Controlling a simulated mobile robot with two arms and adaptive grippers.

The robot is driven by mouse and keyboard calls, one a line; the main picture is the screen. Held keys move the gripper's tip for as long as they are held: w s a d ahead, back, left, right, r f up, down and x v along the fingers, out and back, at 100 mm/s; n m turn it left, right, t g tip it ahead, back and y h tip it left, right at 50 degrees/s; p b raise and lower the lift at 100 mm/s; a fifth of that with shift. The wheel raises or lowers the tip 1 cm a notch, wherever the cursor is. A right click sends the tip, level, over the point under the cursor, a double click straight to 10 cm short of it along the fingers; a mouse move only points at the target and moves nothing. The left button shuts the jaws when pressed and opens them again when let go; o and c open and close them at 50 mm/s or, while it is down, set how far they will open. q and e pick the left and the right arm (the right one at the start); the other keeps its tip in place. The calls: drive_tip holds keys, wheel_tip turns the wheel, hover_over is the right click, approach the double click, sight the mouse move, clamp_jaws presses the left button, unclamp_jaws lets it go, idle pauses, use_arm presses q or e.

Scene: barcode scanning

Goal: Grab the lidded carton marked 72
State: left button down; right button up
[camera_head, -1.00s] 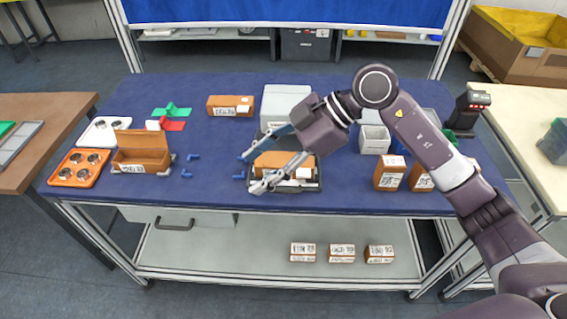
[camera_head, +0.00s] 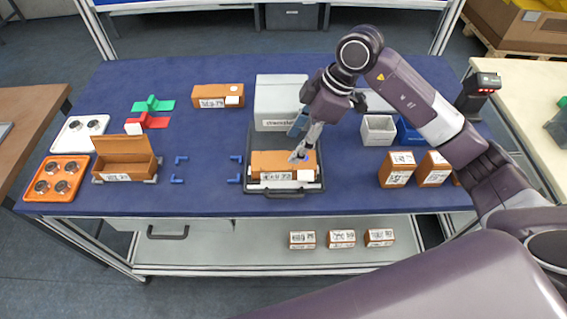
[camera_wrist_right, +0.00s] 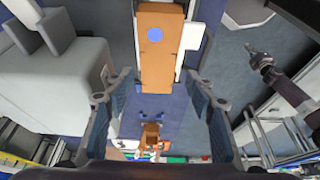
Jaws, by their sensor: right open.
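The lidded brown carton (camera_head: 268,160) lies in a black tray (camera_head: 250,187) at the front middle of the blue table. Its small front label seems to read 72. It also shows in the right wrist view (camera_wrist_right: 160,65) with a blue spot on it. My right gripper (camera_head: 302,145) is over the right part of the carton, pointing down. In the wrist view its two fingers (camera_wrist_right: 160,105) are spread wide and empty, with the carton ahead between them. My left gripper (camera_wrist_right: 258,58) shows small at the right of the wrist view; its jaw opening is unclear.
A large grey-white box (camera_head: 275,103) stands close behind the tray. Another brown carton (camera_head: 212,97) lies at the back left, and an open carton (camera_head: 125,162) at the left. Two upright cartons (camera_head: 397,170) and a white bin (camera_head: 378,130) stand at the right. A scanner (camera_head: 480,92) stands far right.

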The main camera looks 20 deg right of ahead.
sight(285, 160)
drive_tip(key=x, duration=0.3)
drive_tip(key=shift+d+f+p, duration=0.1)
drive_tip(key=shift+d+p, duration=0.15)
drive_tip(key=shift+p, duration=0.05)
drive_tip(key=x, duration=0.3)
drive_tip(key=shift+f+p, duration=0.1)
drive_tip(key=shift+p, duration=0.25)
drive_tip(key=shift+x, duration=1.15)
drive_tip(key=shift+w+a+f+p, duration=0.1)
drive_tip(key=shift+f+p, duration=0.2)
drive_tip(key=shift+f, duration=0.05)
use_arm(q)
drive_tip(key=shift+w+r, duration=0.2)
drive_tip(key=shift+r, duration=0.35)
drive_tip(key=shift+w+r, duration=0.15)
drive_tip(key=shift+r, duration=0.4)
use_arm(e)
drive_tip(key=c, duration=0.8)
